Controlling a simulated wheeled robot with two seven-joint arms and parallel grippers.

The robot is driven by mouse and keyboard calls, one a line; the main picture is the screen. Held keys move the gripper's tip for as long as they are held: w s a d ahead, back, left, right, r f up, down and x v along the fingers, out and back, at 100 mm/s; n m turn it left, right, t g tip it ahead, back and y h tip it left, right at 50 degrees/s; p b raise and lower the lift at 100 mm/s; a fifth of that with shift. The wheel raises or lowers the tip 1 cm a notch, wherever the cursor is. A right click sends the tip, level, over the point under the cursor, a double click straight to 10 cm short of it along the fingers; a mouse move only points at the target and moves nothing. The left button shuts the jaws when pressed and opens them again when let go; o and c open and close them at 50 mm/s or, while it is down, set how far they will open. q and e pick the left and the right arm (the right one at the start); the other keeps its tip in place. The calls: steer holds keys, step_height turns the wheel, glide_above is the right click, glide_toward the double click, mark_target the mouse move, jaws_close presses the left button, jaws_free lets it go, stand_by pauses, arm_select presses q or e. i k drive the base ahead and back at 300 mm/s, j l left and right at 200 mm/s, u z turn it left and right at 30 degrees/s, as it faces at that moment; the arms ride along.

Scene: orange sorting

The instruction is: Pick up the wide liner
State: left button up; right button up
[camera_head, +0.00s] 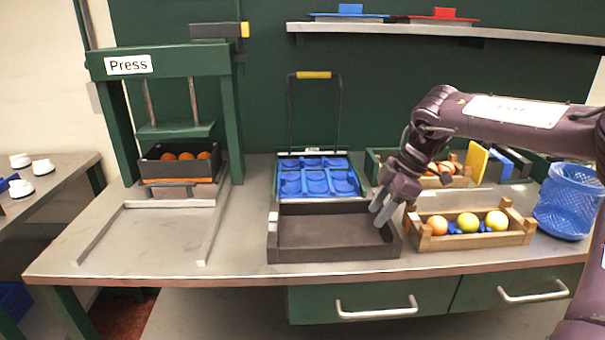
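A blue liner with several round-cornered cups (318,183) lies in a frame behind the empty dark crate (333,254); it looks like the wide liner, though no label shows this. A tall black handle with a yellow grip (313,75) rises behind the blue liner. My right gripper (378,215) points down over the right end of the dark crate, to the right of and nearer than the blue liner. Its two grey fingers are apart with nothing seen between them. My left gripper is out of view.
A wooden crate (428,243) with several fruits stands right of the dark crate. A blue mesh basket (569,205) is at the far right. The press (160,62) stands left over a dark box of oranges (165,168).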

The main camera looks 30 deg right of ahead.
mark_target(326, 183)
steer(key=i, duration=1.15)
